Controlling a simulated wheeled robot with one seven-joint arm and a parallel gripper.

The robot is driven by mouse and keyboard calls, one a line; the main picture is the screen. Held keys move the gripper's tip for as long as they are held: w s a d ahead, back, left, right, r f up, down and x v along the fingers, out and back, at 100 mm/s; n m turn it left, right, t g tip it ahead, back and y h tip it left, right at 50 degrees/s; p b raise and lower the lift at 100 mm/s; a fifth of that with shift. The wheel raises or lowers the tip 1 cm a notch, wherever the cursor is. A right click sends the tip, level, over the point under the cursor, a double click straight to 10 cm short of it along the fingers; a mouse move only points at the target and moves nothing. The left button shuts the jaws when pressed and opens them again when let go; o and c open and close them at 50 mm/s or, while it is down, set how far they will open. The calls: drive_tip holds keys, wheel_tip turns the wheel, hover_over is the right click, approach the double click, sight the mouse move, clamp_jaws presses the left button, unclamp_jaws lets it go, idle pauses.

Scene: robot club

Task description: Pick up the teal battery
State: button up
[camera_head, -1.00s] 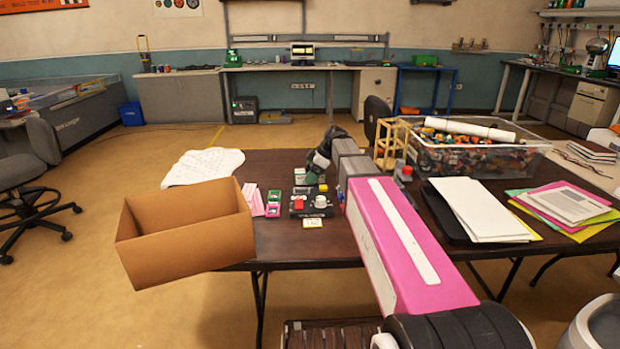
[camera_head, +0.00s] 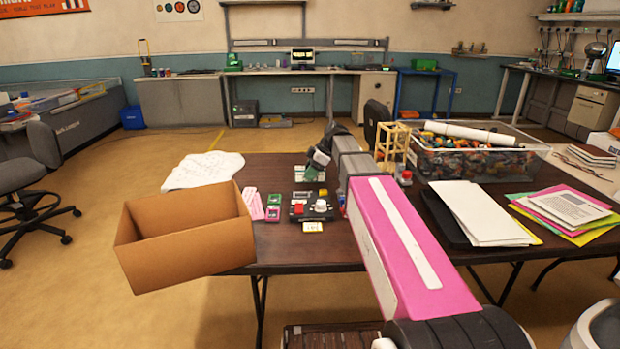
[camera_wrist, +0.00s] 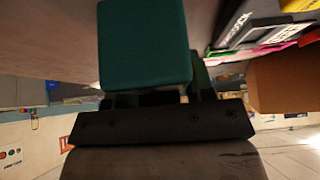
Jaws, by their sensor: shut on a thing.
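The teal battery (camera_wrist: 145,45) is a smooth teal block that fills the upper middle of the wrist view. My gripper (camera_wrist: 150,92) is shut on it, and the battery hides most of the fingers. In the head view, my gripper (camera_head: 318,161) is over the far part of the dark table (camera_head: 285,245), at the end of my outstretched arm. The battery is too small and covered there to make out clearly. How far it is above the tabletop is hard to tell.
A black device with a red button (camera_head: 309,206) stands nearer on the table, with small green-and-pink items (camera_head: 273,208) beside it. An open cardboard box (camera_head: 185,250) is at the left. A wooden frame (camera_head: 392,146) and a clear bin of parts (camera_head: 470,158) stand at the right.

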drive_tip(key=s+a+r, duration=0.5)
drive_tip(key=a+r, duration=0.3)
drive_tip(key=a, duration=0.2)
drive_tip(key=shift+s+a+r, duration=0.15)
drive_tip(key=shift+s+a, duration=0.05)
